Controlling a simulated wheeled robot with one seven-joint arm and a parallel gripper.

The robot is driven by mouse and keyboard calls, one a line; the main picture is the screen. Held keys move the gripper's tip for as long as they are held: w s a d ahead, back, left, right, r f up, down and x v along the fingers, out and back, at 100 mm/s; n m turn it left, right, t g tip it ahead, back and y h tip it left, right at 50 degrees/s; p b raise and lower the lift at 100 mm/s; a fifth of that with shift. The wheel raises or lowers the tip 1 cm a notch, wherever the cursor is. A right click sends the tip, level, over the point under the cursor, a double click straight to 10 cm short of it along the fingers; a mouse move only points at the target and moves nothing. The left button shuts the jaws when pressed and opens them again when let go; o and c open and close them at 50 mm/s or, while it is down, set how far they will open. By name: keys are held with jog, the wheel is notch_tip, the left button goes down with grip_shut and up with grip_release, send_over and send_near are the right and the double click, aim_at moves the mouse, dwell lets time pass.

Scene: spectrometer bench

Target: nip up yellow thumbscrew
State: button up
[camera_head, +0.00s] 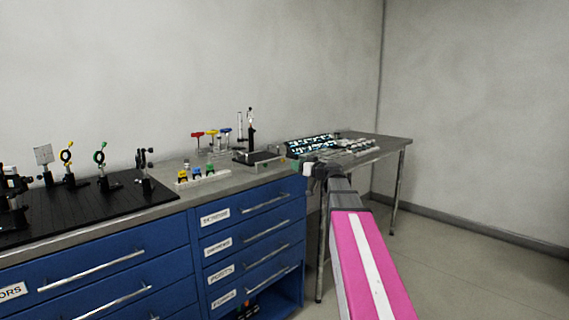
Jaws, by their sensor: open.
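The yellow thumbscrew (183,176) appears as a small yellow piece at the left end of a white holder (211,179) on the bench top.
A black breadboard (100,203) with several optic mounts covers the left of the bench. Red, yellow and blue-handled tools (211,133) stand behind the holder. A side table (385,142) carries a dark patterned panel (311,144).

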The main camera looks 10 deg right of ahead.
aim_at(284, 161)
jog(key=x, duration=0.8)
grip_shut()
